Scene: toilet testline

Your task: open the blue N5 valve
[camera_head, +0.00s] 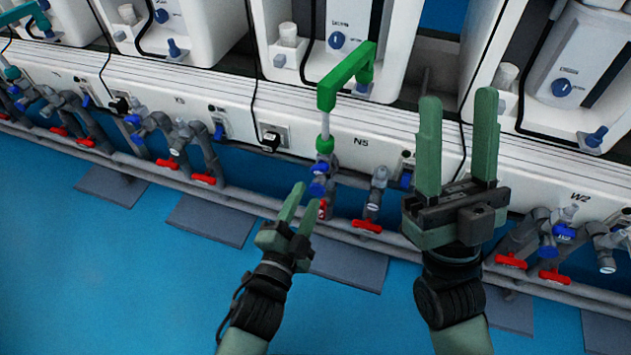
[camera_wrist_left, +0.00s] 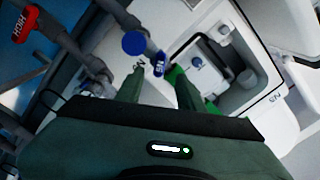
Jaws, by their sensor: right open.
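The blue N5 valve (camera_head: 318,187) is on the grey pipework below the N5 label (camera_head: 361,141), under a green bent-topped pipe piece (camera_head: 345,75). In the left wrist view a round blue knob (camera_wrist_left: 135,44) and a blue tag (camera_wrist_left: 159,64) show just beyond the fingertips. My right gripper (camera_head: 458,100) is open, pointing up, in front of the white bench to the right.
Red handles (camera_head: 367,226) sit on the pipe beside the valve. More pipework with blue and red handles (camera_head: 555,277) is at the W2 station on the right. A red handle marked HIGH (camera_wrist_left: 25,24) shows in the left wrist view.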

